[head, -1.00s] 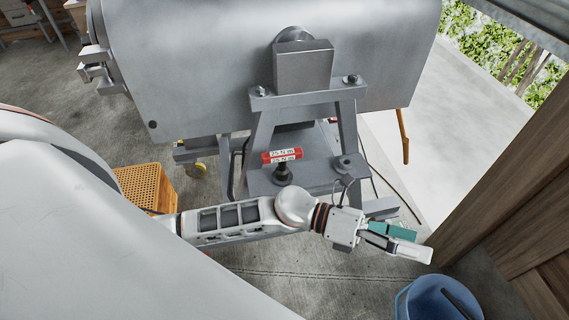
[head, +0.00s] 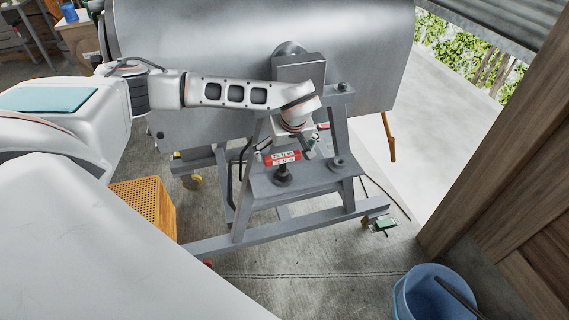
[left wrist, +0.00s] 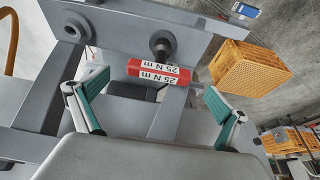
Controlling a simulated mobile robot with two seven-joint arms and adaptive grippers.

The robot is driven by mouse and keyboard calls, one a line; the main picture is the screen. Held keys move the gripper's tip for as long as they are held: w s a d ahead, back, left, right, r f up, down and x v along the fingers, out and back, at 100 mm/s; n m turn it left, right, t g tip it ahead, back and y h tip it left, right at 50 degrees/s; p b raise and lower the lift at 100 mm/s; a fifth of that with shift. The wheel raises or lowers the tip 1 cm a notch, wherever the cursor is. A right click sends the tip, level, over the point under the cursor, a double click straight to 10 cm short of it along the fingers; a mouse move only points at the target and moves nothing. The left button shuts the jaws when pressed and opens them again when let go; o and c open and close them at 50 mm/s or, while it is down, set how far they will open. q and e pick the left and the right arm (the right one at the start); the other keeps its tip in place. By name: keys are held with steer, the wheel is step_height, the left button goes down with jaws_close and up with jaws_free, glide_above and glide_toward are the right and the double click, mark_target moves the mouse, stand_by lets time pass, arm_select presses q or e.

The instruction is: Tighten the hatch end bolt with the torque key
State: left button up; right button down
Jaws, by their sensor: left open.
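The torque key (head: 283,158) shows as a red bar with white "25 N m" labels, above the grey stand's shelf; it also shows in the left wrist view (left wrist: 158,71). A dark round post (head: 283,175) stands close by it; I cannot tell whether they join. My left gripper (head: 294,147) is over the key, open, its teal-padded fingers (left wrist: 155,88) apart on either side of the bar, without visible contact. A bolt head (head: 343,87) sits on the upper bracket; I cannot tell whether it is the hatch end bolt. My right gripper is not in view.
A large grey drum (head: 230,45) rises behind the stand. A hollow boss (head: 338,162) is on the shelf's right. An orange crate (head: 145,205) stands left, a blue bucket (head: 410,295) front right, a wooden wall (head: 510,170) right. A small green-and-white item (head: 382,224) lies by the stand's foot.

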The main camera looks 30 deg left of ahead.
mark_target(284, 157)
arm_select(q)
steer(key=shift+w+a+f, duration=0.15)
steer(key=shift+a+f, duration=0.1)
steer(key=shift+a, duration=0.1)
steer(key=shift+d+x, duration=0.1)
steer(key=shift+x, duration=1.7)
steer(key=shift+d+x, duration=0.15)
steer(key=shift+x, duration=1.65)
steer(key=c, duration=1.3)
